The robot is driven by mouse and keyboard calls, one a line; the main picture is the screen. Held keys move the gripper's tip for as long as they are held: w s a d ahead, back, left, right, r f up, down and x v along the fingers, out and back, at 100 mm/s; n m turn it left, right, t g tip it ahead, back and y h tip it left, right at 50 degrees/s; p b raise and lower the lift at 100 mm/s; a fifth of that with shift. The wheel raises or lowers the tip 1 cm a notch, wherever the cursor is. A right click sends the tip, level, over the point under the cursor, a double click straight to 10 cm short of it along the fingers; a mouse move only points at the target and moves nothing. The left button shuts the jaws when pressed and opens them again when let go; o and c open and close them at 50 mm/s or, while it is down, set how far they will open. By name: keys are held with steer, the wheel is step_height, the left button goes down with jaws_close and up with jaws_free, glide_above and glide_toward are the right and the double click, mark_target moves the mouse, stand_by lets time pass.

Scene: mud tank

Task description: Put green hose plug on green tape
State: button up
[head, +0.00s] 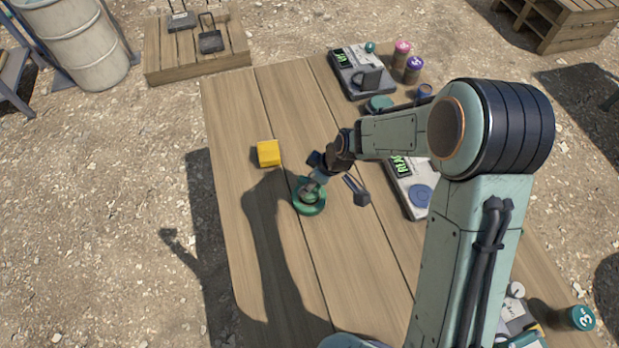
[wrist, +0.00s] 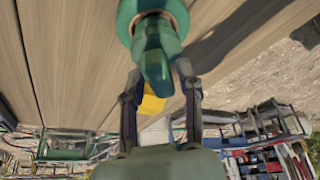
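A green tape roll (head: 309,203) lies flat on the wooden table. The green hose plug (head: 310,189) is at its middle, seen from above partly behind my gripper (head: 321,178). In the wrist view, the plug (wrist: 153,50) stands at the tape roll (wrist: 128,14), its narrow end pointing towards my gripper (wrist: 160,75). The two fingers are spread on either side of that narrow end, with a visible gap at the right finger. Whether the plug's base rests on the ring or inside its hole cannot be told.
A yellow block (head: 268,153) stands left of and behind the tape. A labelled grey case (head: 408,190) is at the right, partly behind my arm. Another case (head: 362,75) and small jars (head: 414,69) are at the far end. The table's left front is clear.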

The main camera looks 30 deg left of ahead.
steer(key=shift+r, duration=0.15)
steer(key=v, duration=1.2)
steer(key=s+d+r+m+h, duration=0.2)
steer(key=s+d+r+m, duration=0.1)
steer(key=s+d+m, duration=0.5)
steer(key=s+d+r+m+h, duration=0.1)
steer(key=s+d+r+m, duration=0.2)
steer(key=s+d+m, duration=0.5)
steer(key=d, duration=0.5)
steer(key=shift+s+d+m+h, duration=0.15)
steer(key=shift+s+m+h, duration=0.05)
steer(key=shift+m+h, duration=0.2)
